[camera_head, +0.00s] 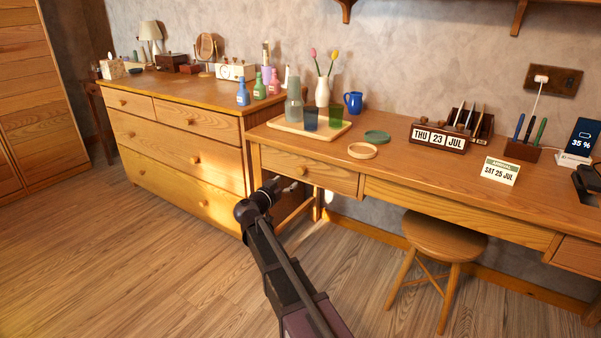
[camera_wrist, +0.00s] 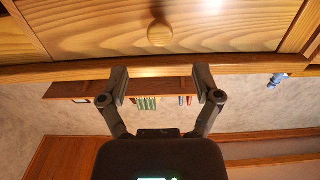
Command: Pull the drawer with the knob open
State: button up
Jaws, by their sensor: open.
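The desk's left drawer (camera_head: 325,178) has a wooden front with one round knob (camera_head: 301,170) and looks closed, flush with the desk frame. In the wrist view the drawer front (camera_wrist: 100,30) fills the top, with its round wooden knob (camera_wrist: 160,35) near the middle. My gripper (camera_head: 286,187) is just in front of the drawer's left part, near the knob. In the wrist view my gripper (camera_wrist: 161,84) is open and empty, its two fingers spread wide. The knob shows above the gap between the fingertips, and nothing is between them.
A dresser (camera_head: 180,150) with several knobbed drawers stands left of the desk. A tray (camera_head: 285,126) with glasses and a vase (camera_head: 322,92) stands on the desk above the drawer. A round stool (camera_head: 445,236) stands under the desk to the right. The floor in front is clear.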

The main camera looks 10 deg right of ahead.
aim_at(299, 172)
jog(key=x, duration=0.9)
jog(key=shift+s, duration=0.1)
jog(key=shift+c, duration=0.2)
grip_shut()
